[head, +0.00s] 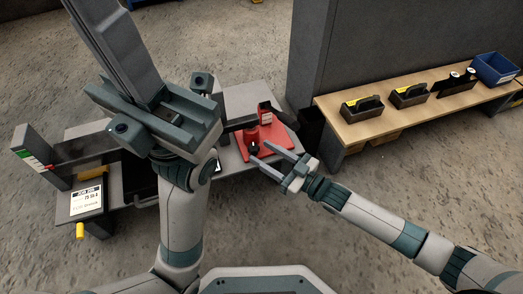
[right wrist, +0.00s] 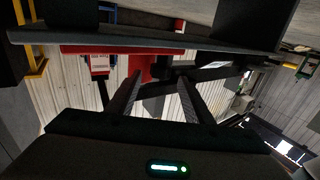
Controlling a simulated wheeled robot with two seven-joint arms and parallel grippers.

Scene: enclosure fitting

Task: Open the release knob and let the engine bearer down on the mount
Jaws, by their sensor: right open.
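A red jack-like body (head: 251,134) stands on a red plate (head: 284,142) at the bench's right end. A black knob (head: 254,149) is at its near side. My right gripper (head: 260,153) is open, its fingertips beside the knob; I cannot tell whether they touch it. In the right wrist view red parts (right wrist: 140,68) show beyond the open fingers. A dark beam (head: 88,151), seemingly the engine bearer, runs along the bench, partly hidden by my left arm. The mount cannot be told for certain. My left gripper (head: 95,10) is raised close to the camera, fingers together, empty.
A wooden bench (head: 375,125) at right holds dark toolboxes (head: 362,106) and a blue bin (head: 495,69). A grey partition (head: 350,45) rises behind it.

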